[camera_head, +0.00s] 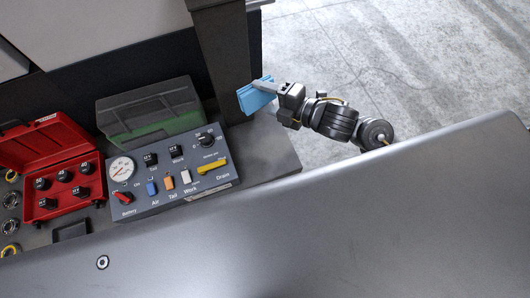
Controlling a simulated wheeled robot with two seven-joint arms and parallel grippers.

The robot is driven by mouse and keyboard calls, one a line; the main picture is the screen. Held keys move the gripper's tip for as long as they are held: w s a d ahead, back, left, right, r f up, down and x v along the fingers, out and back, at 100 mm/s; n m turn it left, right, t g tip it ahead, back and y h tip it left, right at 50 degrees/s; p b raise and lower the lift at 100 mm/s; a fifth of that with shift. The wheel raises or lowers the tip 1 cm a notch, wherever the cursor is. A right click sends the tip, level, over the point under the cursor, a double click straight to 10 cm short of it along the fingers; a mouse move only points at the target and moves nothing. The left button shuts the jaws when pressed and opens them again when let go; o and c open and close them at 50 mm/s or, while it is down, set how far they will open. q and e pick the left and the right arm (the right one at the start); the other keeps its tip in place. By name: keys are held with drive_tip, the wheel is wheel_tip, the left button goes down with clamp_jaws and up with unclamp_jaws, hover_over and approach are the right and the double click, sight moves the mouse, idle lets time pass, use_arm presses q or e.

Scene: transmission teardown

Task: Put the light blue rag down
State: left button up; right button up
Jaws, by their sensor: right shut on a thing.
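The light blue rag (257,97) is held by my right gripper (268,88), which is shut on it. The rag looks folded and hangs in front of the dark post, near the right end of the dark bench. I cannot tell whether it touches the bench or the post. My right arm reaches in from the right, over the grey floor side. My left gripper is not in the view.
A control panel (140,202) with a gauge, switches and a yellow drain lever sits on the bench (262,160). A red case (45,142) of sockets lies open at left. A dark green box (150,112) stands behind the panel. The dark post (222,55) rises behind the rag.

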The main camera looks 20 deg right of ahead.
drive_tip(key=s+a+f+m+g+h+p, duration=0.1)
drive_tip(key=s+a+f+m+g+h, duration=0.15)
drive_tip(key=s+a+f+g, duration=0.6)
use_arm(q)
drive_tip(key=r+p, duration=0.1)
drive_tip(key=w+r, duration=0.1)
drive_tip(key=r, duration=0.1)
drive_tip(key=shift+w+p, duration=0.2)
drive_tip(key=shift+p, duration=0.15)
use_arm(e)
drive_tip(key=s+d+f+m+g+h, duration=0.1)
drive_tip(key=s+f+m+g+h, duration=0.2)
drive_tip(key=f, duration=0.6)
drive_tip(key=s, duration=0.2)
drive_tip(key=shift+s+d+m, duration=0.3)
drive_tip(key=shift+m, duration=0.05)
